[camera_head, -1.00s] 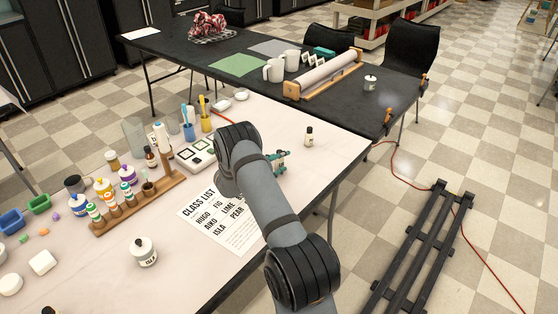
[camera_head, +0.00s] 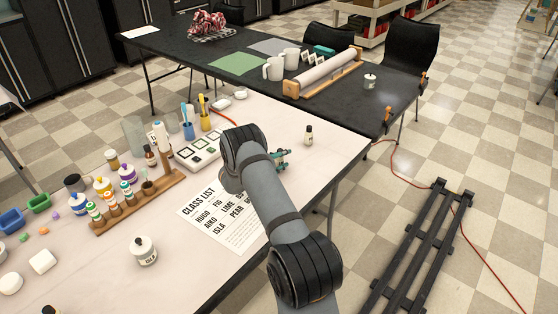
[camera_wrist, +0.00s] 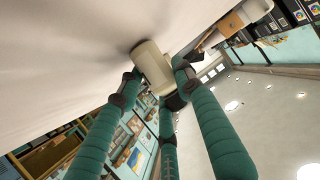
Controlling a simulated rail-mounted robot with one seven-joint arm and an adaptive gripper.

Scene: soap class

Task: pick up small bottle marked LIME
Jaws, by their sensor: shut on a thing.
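My gripper (camera_wrist: 155,82), with teal fingers, is shut on a pale cream bottle-like object (camera_wrist: 152,62) in the wrist view. No label is readable on it, so I cannot tell whether it is marked LIME. In the head view my gripper (camera_head: 281,159) is mostly behind my arm, low over the white table, and the held object is hidden. A small pale bottle with a black cap (camera_head: 308,136) stands upright to the right of the gripper, its label unreadable.
A class list sheet (camera_head: 222,222) lies on the white table (camera_head: 262,112). A white bottle marked ISLA (camera_head: 144,252) stands front left. A wooden rack (camera_head: 140,203) holds several paint bottles. A black table (camera_head: 190,45) adjoins behind, with a paper roll (camera_head: 325,74) and a white bottle (camera_head: 370,82).

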